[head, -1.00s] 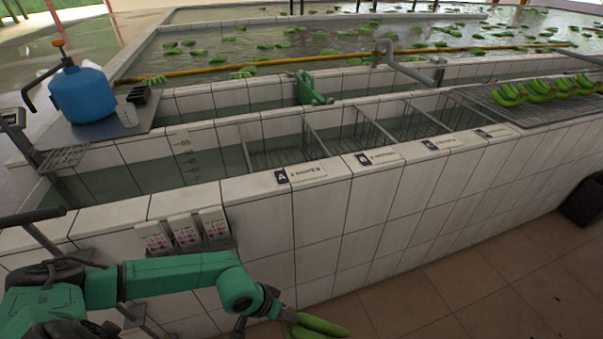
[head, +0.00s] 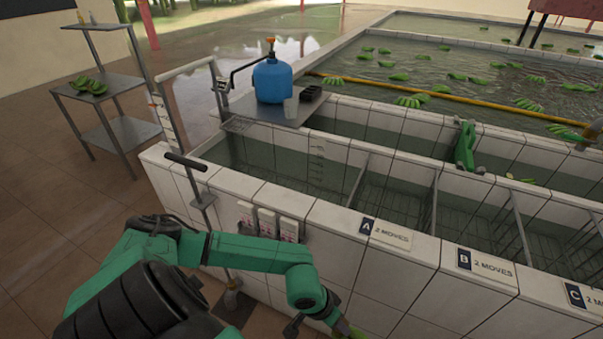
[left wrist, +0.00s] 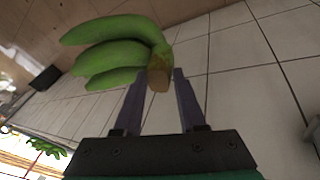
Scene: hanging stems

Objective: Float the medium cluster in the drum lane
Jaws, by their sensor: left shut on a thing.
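My left gripper (head: 338,322) is low in front of the tiled wall, at the bottom edge of the head view. It is shut on a green banana cluster (head: 357,334), mostly cut off there. In the left wrist view the cluster (left wrist: 115,50) shows several green fingers, with its brown crown between my gripper's fingertips (left wrist: 160,75). A blue drum (head: 272,80) with a pump stands on a steel plate at the trough's far left corner. Beside it lies a water-filled lane (head: 270,160) with depth marks on its wall. My right gripper is out of view.
Wire-divided bays run to the right, with signs A (head: 385,234), B (head: 485,263) and C (head: 580,297) on the tiled rim. A steel rack (head: 110,85) at left holds bananas (head: 88,86). A steel post (head: 195,180) stands at the trough's left end. Brown floor is open at left.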

